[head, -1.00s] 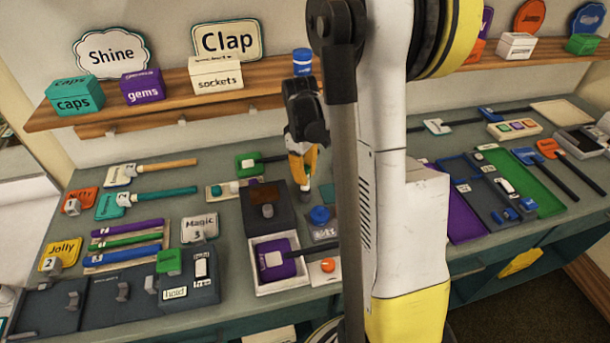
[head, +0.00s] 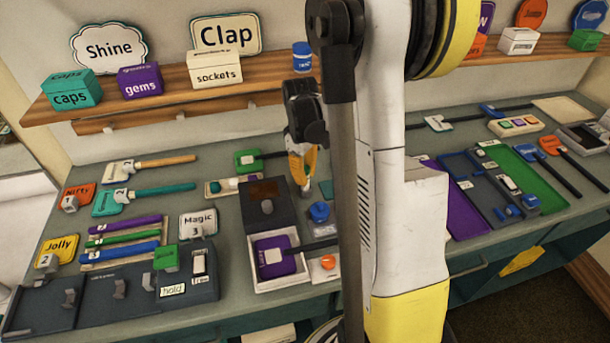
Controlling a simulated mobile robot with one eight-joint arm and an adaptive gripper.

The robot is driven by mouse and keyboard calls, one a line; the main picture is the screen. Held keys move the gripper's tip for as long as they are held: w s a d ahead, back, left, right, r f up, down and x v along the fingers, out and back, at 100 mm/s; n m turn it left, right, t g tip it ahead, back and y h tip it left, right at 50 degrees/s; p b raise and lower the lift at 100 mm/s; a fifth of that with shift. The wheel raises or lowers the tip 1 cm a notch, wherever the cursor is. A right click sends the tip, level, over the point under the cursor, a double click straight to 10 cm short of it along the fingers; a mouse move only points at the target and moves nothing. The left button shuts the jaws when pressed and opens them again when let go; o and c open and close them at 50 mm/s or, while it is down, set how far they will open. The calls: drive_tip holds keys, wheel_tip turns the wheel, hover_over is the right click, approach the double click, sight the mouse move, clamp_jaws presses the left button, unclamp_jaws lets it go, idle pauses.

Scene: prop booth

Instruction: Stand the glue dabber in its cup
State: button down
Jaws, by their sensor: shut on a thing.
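My gripper (head: 303,178), with orange-yellow fingers, points down over the middle of the bench, just left of my own arm column. It is shut on a small slim thing, which I take to be the glue dabber; the fingers hide most of it, and only a small tip (head: 305,191) shows below them. A round blue pot (head: 319,211) stands on the bench just below and right of the fingertips in the picture. I cannot tell whether it is the dabber's cup. My arm hides the bench to its right.
An open dark-lidded box (head: 268,205) with a purple clapper (head: 272,255) stands left of the gripper. A small board with an orange knob (head: 328,262) lies in front. Several sticks and signs lie at left. A shelf (head: 160,100) with boxes runs behind.

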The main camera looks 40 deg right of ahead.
sight(306, 168)
drive_tip(key=shift+f+b, duration=1)
idle(1.9)
drive_tip(key=c, duration=1.2)
unclamp_jaws()
drive_tip(key=shift+r+p, duration=2.8)
drive_tip(key=shift+r, duration=1.25)
